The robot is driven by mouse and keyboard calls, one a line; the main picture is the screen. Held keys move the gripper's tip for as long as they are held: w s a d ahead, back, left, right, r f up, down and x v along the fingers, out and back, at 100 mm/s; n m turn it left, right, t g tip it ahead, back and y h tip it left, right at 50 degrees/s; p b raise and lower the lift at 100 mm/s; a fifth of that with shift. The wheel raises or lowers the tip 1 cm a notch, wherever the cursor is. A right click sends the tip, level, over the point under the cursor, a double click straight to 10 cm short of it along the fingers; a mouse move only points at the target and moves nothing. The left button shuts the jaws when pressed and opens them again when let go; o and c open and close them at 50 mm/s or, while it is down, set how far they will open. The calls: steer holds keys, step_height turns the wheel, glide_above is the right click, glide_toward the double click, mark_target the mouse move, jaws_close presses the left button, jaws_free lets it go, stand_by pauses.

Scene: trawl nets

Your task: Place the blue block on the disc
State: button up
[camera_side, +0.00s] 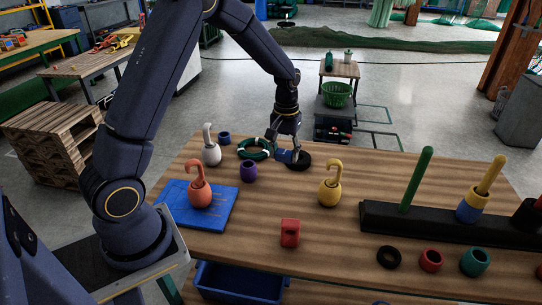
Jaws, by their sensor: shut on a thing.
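My gripper (289,150) is at the far side of the wooden table, pointing down, shut on a small bluish piece (283,155), which looks like the blue block. The fingers hide much of it. A flat black disc (303,162) lies on the table right under and beside the fingertips. The held piece is at the disc's left edge in the picture. I cannot tell whether it touches the disc.
A green rope coil (254,149) lies just left of my gripper. A purple ring (248,171), white hooked weight (211,150), orange hooked weight (200,190) and yellow hooked weight (330,188) stand nearby. A red block (290,233) is in front. A black peg rack (445,223) stands right.

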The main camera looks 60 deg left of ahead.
steer(key=a+n, duration=0.2)
steer(key=a, duration=0.6)
steer(key=w+a+f, duration=0.1)
steer(key=w+f, duration=0.2)
steer(key=w, duration=0.1)
steer(key=w+a+f, duration=0.2)
steer(key=w+f, duration=0.1)
steer(key=w+a+f, duration=0.1)
steer(key=w+f, duration=0.3)
steer(key=shift+w+a+f, duration=0.1)
steer(key=shift+w+a, duration=0.2)
steer(key=shift+w, duration=0.05)
steer(key=shift+w+f, duration=0.1)
steer(key=shift+f, duration=1.5)
steer(key=shift+f, duration=0.15)
steer(key=o, duration=1.1)
steer(key=shift+o, duration=0.2)
